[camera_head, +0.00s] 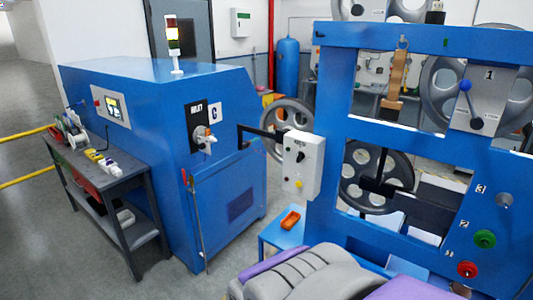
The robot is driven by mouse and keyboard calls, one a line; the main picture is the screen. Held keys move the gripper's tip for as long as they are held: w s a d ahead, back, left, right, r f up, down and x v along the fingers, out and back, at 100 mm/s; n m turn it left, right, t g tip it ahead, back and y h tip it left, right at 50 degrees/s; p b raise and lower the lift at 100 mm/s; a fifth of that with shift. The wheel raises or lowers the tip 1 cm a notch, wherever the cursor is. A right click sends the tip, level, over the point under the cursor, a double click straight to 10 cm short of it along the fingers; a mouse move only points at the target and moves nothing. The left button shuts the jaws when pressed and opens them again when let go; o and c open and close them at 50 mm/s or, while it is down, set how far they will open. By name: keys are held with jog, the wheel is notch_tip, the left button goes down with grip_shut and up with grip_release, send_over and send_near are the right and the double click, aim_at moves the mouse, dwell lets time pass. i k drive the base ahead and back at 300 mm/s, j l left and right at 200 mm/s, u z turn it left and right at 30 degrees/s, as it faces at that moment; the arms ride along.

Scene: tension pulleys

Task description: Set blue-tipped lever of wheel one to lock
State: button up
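The blue-tipped lever (466,86) is at the upper right, on a grey plate (490,98) marked "1". Its blue ball is at the top, and its arm runs down and slightly right to a dark hub. The lever stands nearly upright, tilted a little left. Wheel one (440,80) is a large grey spoked wheel, partly hidden behind the plate and seen through the opening of the blue frame. No lock marking is readable. My gripper is not visible. Grey and purple parts at the bottom seem to be my own body.
The blue frame (335,110) surrounds the wheels and carries a grey, a green (485,239) and a red knob (467,269). A white control box (301,165) projects at its left. A blue machine (240,110) and dark table (110,180) stand left. Floor is open at far left.

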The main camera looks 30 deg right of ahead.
aim_at(476, 122)
jog(key=z, duration=2.1)
